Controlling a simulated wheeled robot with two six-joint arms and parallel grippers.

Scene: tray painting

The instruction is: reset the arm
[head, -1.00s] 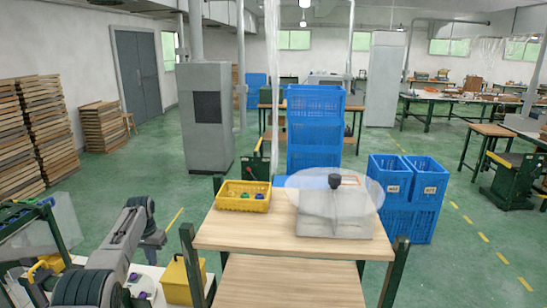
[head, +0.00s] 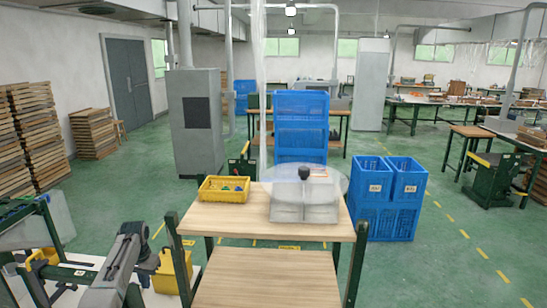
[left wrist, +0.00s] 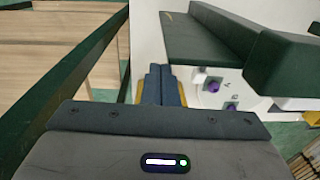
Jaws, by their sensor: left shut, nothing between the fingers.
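My left arm (head: 118,268) comes in at the lower left of the head view, beside the left end of the wooden table. It bends at a raised joint, and its gripper is hard to make out there. In the left wrist view my left gripper (left wrist: 160,72) shows two dark blue-grey fingers side by side, shut and empty. They point down past a white surface, with a wooden table edge and dark green frame to the left. My right gripper is in neither view.
A yellow bin (head: 165,275) stands close to my left arm. Blue crates (head: 385,222) are stacked behind.

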